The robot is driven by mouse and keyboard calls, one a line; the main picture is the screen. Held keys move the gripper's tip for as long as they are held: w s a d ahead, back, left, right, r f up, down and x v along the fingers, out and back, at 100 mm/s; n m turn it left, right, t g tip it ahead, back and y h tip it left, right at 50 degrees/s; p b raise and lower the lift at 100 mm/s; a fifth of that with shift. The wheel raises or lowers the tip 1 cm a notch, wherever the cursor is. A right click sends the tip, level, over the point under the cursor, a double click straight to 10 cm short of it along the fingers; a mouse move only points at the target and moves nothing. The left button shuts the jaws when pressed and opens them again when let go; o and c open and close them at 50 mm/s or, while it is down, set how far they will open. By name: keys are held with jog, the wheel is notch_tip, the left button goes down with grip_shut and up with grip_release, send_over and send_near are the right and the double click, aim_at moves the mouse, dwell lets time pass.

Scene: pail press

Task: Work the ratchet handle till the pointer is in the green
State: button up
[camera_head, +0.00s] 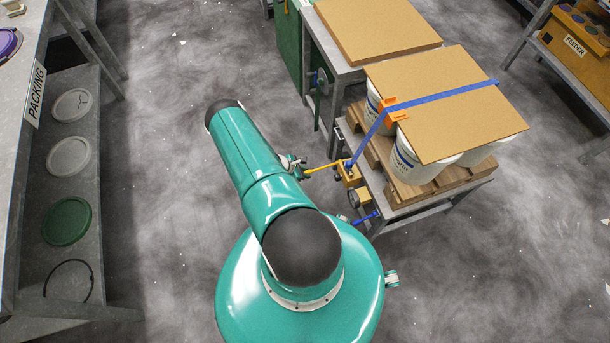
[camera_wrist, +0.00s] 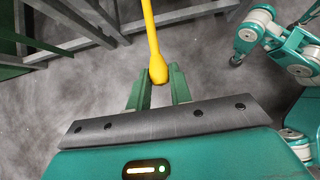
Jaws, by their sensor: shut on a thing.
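The yellow ratchet handle (camera_head: 322,168) sticks out to the left from the ochre ratchet block (camera_head: 350,175) at the near left corner of the bench. My gripper (camera_head: 302,170) is at the handle's outer end, partly hidden by my arm. In the wrist view, the green fingers of my gripper (camera_wrist: 159,84) are shut on the rounded end of the yellow handle (camera_wrist: 153,40). A blue strap (camera_head: 440,93) runs from the ratchet up over the brown board (camera_head: 450,110). I cannot make out a pointer or green zone in either view.
White pails (camera_head: 425,160) stand under the board on a wooden pallet (camera_head: 385,170). An orange corner piece (camera_head: 395,108) sits under the strap. The packing bench (camera_head: 20,120) with lids on its shelf is at left.

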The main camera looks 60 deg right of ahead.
jog(key=shift+r, duration=1)
jog(key=shift+s+d+r, duration=0.2)
jog(key=shift+r, duration=0.7)
jog(key=shift+s+d+r, duration=0.15)
jog(key=shift+d+r, duration=0.1)
jog(key=shift+r, duration=0.65)
jog(key=shift+s+d+r, duration=0.2)
jog(key=shift+r, duration=0.7)
jog(key=o, duration=0.9)
jog(key=shift+a, duration=0.1)
jog(key=v, duration=1.3)
jog(key=shift+w+a+r, duration=0.1)
jog(key=shift+w+r, duration=0.05)
jog(key=shift+r, duration=0.2)
